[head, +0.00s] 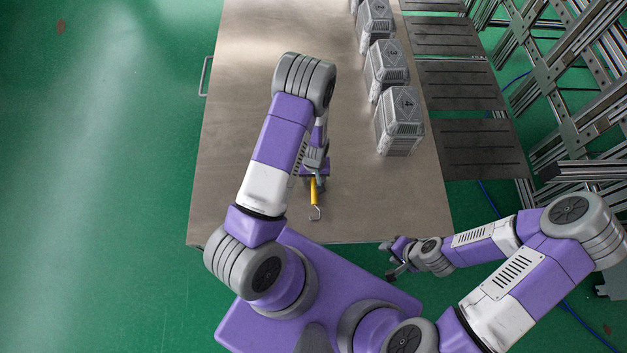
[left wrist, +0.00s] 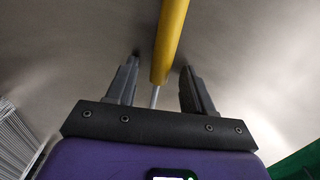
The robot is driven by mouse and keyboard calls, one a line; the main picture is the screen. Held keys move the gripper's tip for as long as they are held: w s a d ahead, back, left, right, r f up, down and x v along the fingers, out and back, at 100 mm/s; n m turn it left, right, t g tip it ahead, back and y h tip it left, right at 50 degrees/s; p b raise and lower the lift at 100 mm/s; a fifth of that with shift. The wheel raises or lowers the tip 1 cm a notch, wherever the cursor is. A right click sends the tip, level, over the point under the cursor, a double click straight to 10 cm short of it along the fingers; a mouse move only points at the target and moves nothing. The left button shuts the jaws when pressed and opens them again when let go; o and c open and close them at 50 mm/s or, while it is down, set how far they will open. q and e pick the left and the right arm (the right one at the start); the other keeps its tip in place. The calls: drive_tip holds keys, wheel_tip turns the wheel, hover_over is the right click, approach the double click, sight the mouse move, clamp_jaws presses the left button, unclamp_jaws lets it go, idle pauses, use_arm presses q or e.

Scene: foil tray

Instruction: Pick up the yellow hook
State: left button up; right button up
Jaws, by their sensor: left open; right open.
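The yellow hook (head: 314,191) lies on the metal table, its yellow handle partly under my left gripper and its bare metal hook end towards the table's near edge. In the left wrist view the yellow handle (left wrist: 171,40) runs between the two open fingers, with a thin metal rod below it. My left gripper (head: 316,178) is open around the handle, with a gap to each finger (left wrist: 160,88); neither finger visibly touches it. My right gripper (head: 392,262) is open and empty, off the table's near edge at the right.
Several grey ribbed boxes (head: 399,122) stand in a row along the table's right side. The table (head: 240,120) is clear on the left. Dark slatted panels (head: 470,148) and a metal frame (head: 560,100) stand to the right.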

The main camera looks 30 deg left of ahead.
use_arm(q)
clamp_jaws()
drive_tip(key=shift+r, duration=0.15)
use_arm(e)
drive_tip(key=shift+r, duration=0.1)
